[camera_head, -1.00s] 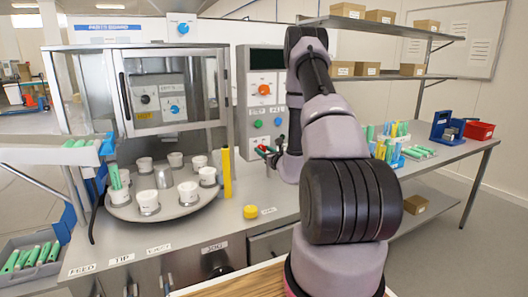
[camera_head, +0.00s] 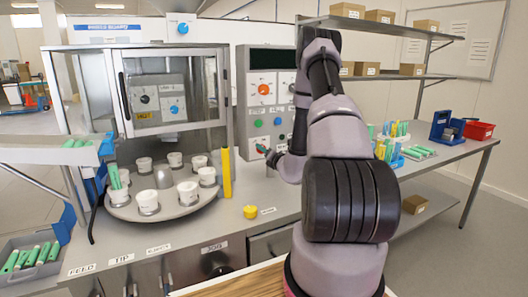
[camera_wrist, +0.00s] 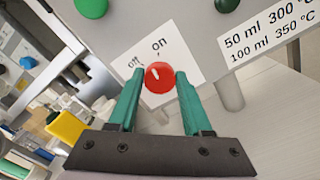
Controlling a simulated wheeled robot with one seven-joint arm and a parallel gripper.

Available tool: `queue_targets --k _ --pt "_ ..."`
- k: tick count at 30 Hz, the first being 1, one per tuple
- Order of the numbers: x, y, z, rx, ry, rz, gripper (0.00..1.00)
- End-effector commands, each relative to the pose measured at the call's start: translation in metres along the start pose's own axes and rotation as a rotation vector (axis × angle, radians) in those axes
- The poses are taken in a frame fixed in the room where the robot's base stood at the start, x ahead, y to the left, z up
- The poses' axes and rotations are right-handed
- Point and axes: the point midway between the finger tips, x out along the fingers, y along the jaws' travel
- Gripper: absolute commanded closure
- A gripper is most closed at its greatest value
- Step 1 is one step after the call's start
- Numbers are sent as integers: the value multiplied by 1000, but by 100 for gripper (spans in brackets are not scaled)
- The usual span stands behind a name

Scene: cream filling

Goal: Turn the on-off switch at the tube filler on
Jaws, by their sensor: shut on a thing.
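The on-off switch is a round red knob (camera_wrist: 160,77) on a white label marked "off" and "on" in the wrist view. Its white mark points up and left, between the two words and more towards "off". My gripper (camera_wrist: 160,88) has its two teal fingers on either side of the knob and is shut on it. The tube filler's grey panel (camera_head: 242,103) stands behind the turntable in the head view. My gripper (camera_head: 264,151) shows small at the lower part of this panel, and there the switch is hidden.
A green button (camera_wrist: 91,8) sits above the switch label. A round turntable (camera_head: 183,209) with several white cups stands to the left. A yellow post (camera_head: 227,173) and a yellow cap (camera_head: 250,212) are near my gripper. The bench front is mostly clear.

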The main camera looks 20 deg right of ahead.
Motion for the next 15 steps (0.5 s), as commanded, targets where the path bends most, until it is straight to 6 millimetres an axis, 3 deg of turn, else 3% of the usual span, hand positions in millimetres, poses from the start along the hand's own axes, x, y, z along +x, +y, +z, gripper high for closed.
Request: queue_targets --k 15 --pt "0 -2 0 327 -1 -1 100"
